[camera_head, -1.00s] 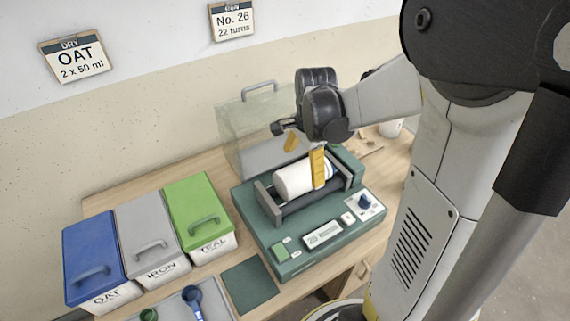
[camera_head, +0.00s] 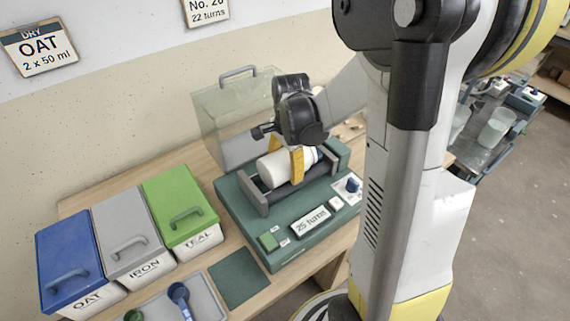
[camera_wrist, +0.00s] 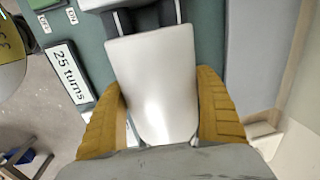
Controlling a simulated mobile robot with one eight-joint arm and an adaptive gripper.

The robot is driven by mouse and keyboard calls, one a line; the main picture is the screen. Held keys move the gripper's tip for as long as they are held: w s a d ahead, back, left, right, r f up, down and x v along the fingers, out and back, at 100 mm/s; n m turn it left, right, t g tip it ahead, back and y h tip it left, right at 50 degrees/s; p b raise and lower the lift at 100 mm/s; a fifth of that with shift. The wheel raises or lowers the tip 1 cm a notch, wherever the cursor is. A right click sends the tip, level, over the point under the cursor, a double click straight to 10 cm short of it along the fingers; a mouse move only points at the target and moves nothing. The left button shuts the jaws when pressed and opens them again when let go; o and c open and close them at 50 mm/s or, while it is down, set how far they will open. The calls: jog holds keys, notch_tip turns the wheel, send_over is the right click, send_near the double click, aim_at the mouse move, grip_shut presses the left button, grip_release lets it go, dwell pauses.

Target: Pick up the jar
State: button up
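The jar (camera_head: 273,172) is white and lies on its side on the dark rollers of a green roller machine (camera_head: 262,232). A small blue part shows near its right end. My gripper (camera_head: 286,158) points down over the jar, with one yellow finger on its near side and one on its far side. In the wrist view the jar (camera_wrist: 155,75) lies between the two spread fingers of my gripper (camera_wrist: 163,112). A narrow gap shows by the left finger; contact on the right is unclear. The jar's near end is hidden by the gripper.
Roller end brackets (camera_head: 252,194) stand close to the jar. A clear cover (camera_head: 222,110) stands behind. Blue (camera_head: 68,255), grey (camera_head: 125,235) and green (camera_head: 178,203) lidded bins are at left. The machine's display (camera_head: 311,219) reads 25 turns. A tray with scoops (camera_head: 180,297) is in front.

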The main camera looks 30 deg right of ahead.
aim_at(285, 153)
jog(key=shift+c, duration=1)
jog(key=shift+r, duration=0.15)
jog(key=shift+r+p, duration=0.8)
jog(key=shift+r, duration=0.6)
jog(key=s+d+r+p, duration=0.5)
jog(key=d+r+p, duration=0.4)
jog(key=r, duration=0.5)
jog(key=shift+d, duration=0.7)
jog(key=shift+s, duration=0.15)
